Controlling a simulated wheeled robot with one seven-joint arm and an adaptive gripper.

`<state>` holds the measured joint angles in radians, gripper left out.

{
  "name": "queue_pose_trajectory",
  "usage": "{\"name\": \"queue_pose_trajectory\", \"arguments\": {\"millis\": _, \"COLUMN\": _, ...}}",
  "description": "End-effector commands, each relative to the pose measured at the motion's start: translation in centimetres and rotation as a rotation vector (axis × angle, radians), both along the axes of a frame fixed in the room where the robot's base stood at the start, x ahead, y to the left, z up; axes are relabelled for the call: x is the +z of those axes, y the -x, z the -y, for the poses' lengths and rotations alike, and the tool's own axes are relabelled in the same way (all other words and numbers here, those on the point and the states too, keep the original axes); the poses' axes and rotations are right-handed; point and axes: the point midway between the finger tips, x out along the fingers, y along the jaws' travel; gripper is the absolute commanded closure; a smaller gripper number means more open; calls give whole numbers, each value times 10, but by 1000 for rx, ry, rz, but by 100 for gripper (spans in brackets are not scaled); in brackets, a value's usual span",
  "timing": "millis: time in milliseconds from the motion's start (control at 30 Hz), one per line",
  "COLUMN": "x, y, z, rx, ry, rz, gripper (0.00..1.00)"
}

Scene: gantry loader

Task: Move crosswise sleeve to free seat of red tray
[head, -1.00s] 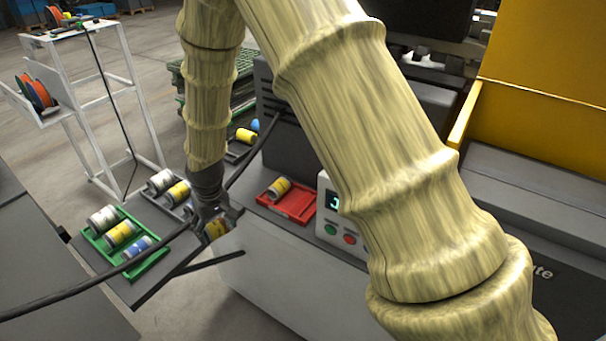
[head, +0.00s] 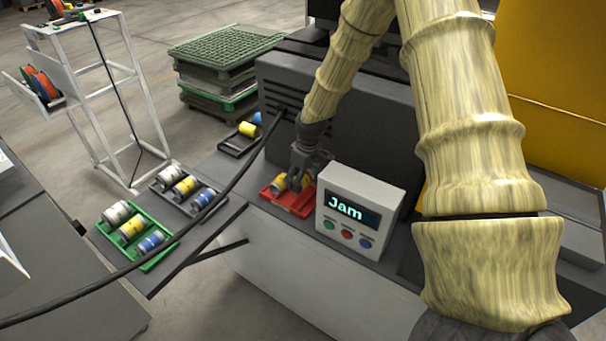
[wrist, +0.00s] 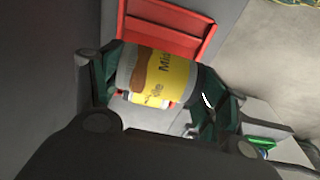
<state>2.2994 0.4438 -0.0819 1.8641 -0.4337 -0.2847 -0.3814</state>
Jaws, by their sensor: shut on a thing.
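The red tray (head: 292,205) lies on the grey machine ledge, left of the display box. My gripper (head: 305,172) is over the tray's back right part and hides some of it. In the wrist view my gripper (wrist: 157,78) is shut on a yellow-labelled sleeve (wrist: 172,75) with grey ends and a brown patch, gripped across its length. Part of the red tray (wrist: 165,28) shows behind the sleeve, its floor bare there. In the head view a yellow sleeve (head: 279,182) shows at the tray's left. Whether the held sleeve touches the tray cannot be told.
The grey display box (head: 352,210) reading "Jam" stands close right of the red tray. A green tray (head: 150,263) and a grey tray (head: 172,201) with several sleeves are at left. A dark tray (head: 232,148) lies behind. A black cable (head: 232,190) crosses in front.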

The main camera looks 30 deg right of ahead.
Motion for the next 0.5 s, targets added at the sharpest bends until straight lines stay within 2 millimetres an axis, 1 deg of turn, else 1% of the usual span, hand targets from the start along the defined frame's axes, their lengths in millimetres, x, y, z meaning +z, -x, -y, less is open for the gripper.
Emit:
{"name": "queue_pose_trajectory", "arguments": {"millis": 100, "x": -1, "y": 2, "z": 6, "rx": 6, "ry": 0, "rz": -2, "gripper": 63}}
{"name": "queue_pose_trajectory", "arguments": {"millis": 267, "x": -5, "y": 3, "z": 7, "rx": 7, "ry": -1, "rz": -4, "gripper": 63}}
{"name": "queue_pose_trajectory", "arguments": {"millis": 500, "x": -20, "y": 3, "z": 6, "rx": 6, "ry": -1, "rz": -4, "gripper": 63}}
